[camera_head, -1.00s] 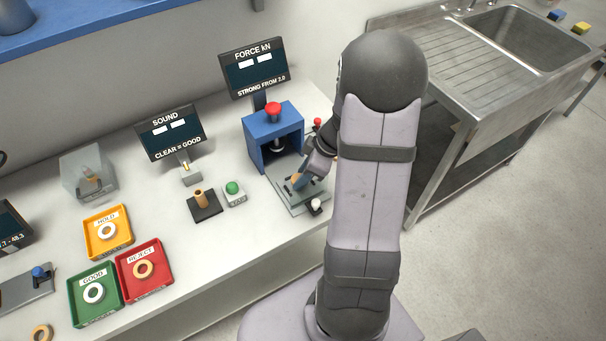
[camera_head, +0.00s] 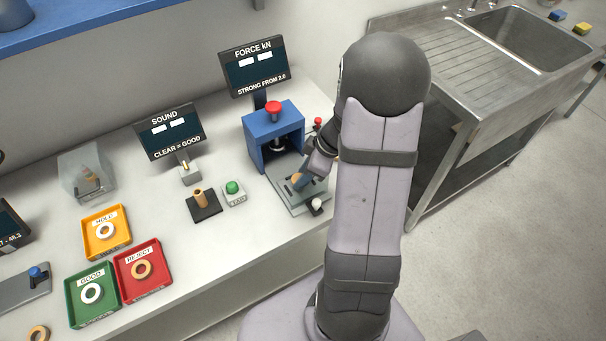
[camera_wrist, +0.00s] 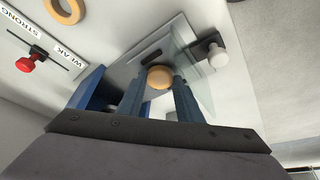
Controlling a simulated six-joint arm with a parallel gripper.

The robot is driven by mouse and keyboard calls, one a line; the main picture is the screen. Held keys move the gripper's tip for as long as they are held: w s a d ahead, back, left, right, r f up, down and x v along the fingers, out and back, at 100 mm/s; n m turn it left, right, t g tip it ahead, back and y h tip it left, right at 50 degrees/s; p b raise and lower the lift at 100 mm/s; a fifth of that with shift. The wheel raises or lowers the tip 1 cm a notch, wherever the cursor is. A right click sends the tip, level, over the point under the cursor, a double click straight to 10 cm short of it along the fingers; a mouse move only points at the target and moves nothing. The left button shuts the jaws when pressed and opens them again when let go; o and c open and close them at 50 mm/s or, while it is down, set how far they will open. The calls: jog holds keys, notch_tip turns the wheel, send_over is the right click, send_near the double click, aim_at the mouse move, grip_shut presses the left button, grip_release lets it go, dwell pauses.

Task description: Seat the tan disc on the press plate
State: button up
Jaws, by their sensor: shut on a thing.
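The tan disc (camera_wrist: 160,77) is between the two blue-grey fingers of my gripper (camera_wrist: 160,88) in the wrist view. My gripper is shut on it. In the head view my gripper (camera_head: 301,180) is at the front of the blue press (camera_head: 273,135), with the disc (camera_head: 296,178) partly hidden by it. The grey press plate (camera_head: 291,201) lies beneath and in front of the press, and it also shows in the wrist view (camera_wrist: 180,40). The disc is over the plate; I cannot tell whether it touches it.
A white knob (camera_head: 315,205) stands at the plate's front corner. A red knob (camera_wrist: 27,63) is by the STRONG and WEAK labels. Trays with rings are farther left.

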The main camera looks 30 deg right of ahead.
jog(key=shift+s+a+f+b, duration=0.3)
jog(key=shift+s+f+b, duration=0.2)
jog(key=shift+s+f, duration=0.3)
jog(key=shift+f, duration=0.1)
jog(key=o, duration=1.1)
jog(key=shift+w, duration=0.1)
jog(key=shift+w+d+r+p, duration=0.1)
jog(key=shift+d+r+p, duration=0.05)
jog(key=shift+r+p, duration=0.15)
jog(key=shift+w+d+r+p, duration=0.1)
jog(key=shift+r+p, duration=0.05)
jog(key=shift+r, duration=0.25)
jog(key=shift+c, duration=0.4)
jog(key=shift+o, duration=0.4)
jog(key=w+p+v, duration=0.1)
jog(key=p+v, duration=0.2)
jog(key=v, duration=0.4)
jog(key=shift+d+r, duration=0.2)
jog(key=shift+r, duration=0.15)
